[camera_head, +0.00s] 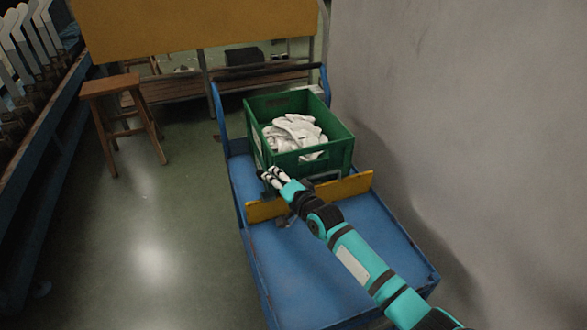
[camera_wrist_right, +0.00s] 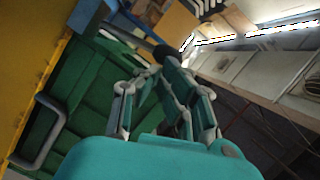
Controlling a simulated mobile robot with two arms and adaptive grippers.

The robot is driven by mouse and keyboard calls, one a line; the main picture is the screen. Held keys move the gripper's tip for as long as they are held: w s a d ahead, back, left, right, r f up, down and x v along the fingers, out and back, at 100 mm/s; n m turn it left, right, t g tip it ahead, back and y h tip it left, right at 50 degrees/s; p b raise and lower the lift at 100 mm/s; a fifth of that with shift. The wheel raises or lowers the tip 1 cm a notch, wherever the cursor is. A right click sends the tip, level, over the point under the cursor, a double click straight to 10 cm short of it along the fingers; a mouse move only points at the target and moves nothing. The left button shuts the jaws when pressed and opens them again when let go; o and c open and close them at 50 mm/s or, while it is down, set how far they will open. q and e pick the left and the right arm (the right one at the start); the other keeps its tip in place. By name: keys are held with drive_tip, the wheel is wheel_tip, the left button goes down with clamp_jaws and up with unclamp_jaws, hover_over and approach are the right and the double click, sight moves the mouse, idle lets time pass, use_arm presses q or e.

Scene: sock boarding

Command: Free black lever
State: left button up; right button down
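My right gripper (camera_head: 267,174) reaches over the yellow bar (camera_head: 350,187) of the blue cart, near the front left corner of the green crate (camera_head: 328,158). Its jointed fingers also show in the right wrist view (camera_wrist_right: 160,75), pointing away past the green crate wall (camera_wrist_right: 85,85). A dark rounded end (camera_wrist_right: 162,53), possibly the black lever, shows by the fingertips there; I cannot tell whether they touch it. In the head view the lever is not clearly visible. The finger opening is unclear. My left gripper is out of view.
White socks (camera_head: 295,133) lie in the crate. The blue cart deck (camera_head: 345,255) is bare in front of the yellow bar. A grey wall (camera_head: 460,130) stands close on the right. A wooden stool (camera_head: 112,86) stands at left; the floor between is clear.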

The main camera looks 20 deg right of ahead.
drive_tip(key=shift+s+a+n+h+p, duration=0.15)
drive_tip(key=shift+a+n+h+p, duration=0.25)
drive_tip(key=shift+a+n+p, duration=0.75)
drive_tip(key=shift+d+p, duration=0.25)
drive_tip(key=shift+p, duration=0.1)
idle(0.7)
